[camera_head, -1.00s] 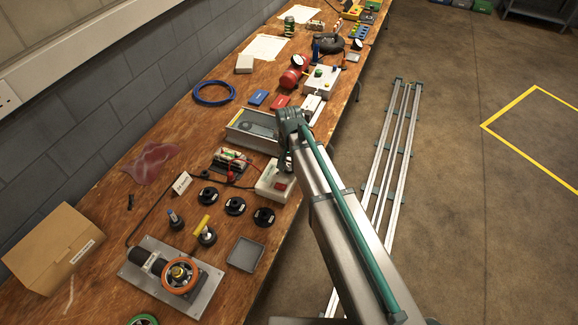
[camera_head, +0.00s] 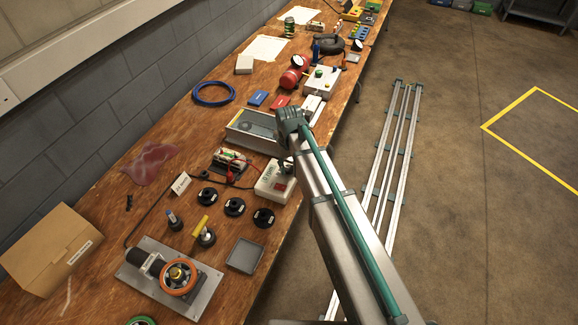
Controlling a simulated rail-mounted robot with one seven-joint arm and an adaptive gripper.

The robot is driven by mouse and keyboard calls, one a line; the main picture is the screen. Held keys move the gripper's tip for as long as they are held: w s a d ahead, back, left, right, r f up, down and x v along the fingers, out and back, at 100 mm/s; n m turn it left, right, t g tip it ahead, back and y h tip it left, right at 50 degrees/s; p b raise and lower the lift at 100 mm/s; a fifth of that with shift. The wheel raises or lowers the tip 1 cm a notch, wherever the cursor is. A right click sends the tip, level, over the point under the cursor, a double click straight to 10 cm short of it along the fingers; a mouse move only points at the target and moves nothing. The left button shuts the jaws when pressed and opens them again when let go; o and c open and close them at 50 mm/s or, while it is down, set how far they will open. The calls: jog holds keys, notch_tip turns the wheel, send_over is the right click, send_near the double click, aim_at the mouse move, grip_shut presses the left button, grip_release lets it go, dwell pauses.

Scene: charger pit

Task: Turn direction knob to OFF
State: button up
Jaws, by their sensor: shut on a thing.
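A white control box (camera_head: 268,184) with green markings and a dark red part on its face stands at the table's right edge, left of my arm. My gripper (camera_head: 285,163) is a small dark shape at the box's upper right, partly hidden behind my arm. It is shut at the box, on what appears to be the direction knob. The knob itself is hidden by the gripper and arm, so its pointer position cannot be read. A motor with an orange-rimmed wheel (camera_head: 179,278) sits on a metal plate (camera_head: 207,297) at lower left.
Left of the box are a battery-like unit with red leads (camera_head: 231,162), several round black pieces (camera_head: 234,207), a yellow-handled tool (camera_head: 201,226) and a grey tray (camera_head: 245,255). A cardboard box (camera_head: 50,250) stands at far left. A grey metal case (camera_head: 252,131) lies behind my gripper.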

aim_at(289, 168)
dwell(0.3)
jog(key=o, duration=1.1)
jog(key=shift+o, duration=0.2)
jog(key=shift+r, duration=0.15)
notch_tip(289, 168, up, 12)
jog(key=s+d+f+m, duration=0.3)
jog(key=s+d+f, duration=0.5)
jog(key=d+f, duration=0.25)
jog(key=s+d+f+m, duration=0.2)
jog(key=s+d+f, duration=0.7)
jog(key=f, duration=0.3)
jog(key=s+f+g, duration=0.3)
jog(key=s+f, duration=0.6)
jog(key=s, duration=0.5)
jog(key=s+f+g, duration=0.3)
jog(key=s+f, duration=0.6)
jog(key=s, duration=0.4)
jog(key=shift+s+g, duration=0.35)
jog(key=shift+g, duration=0.05)
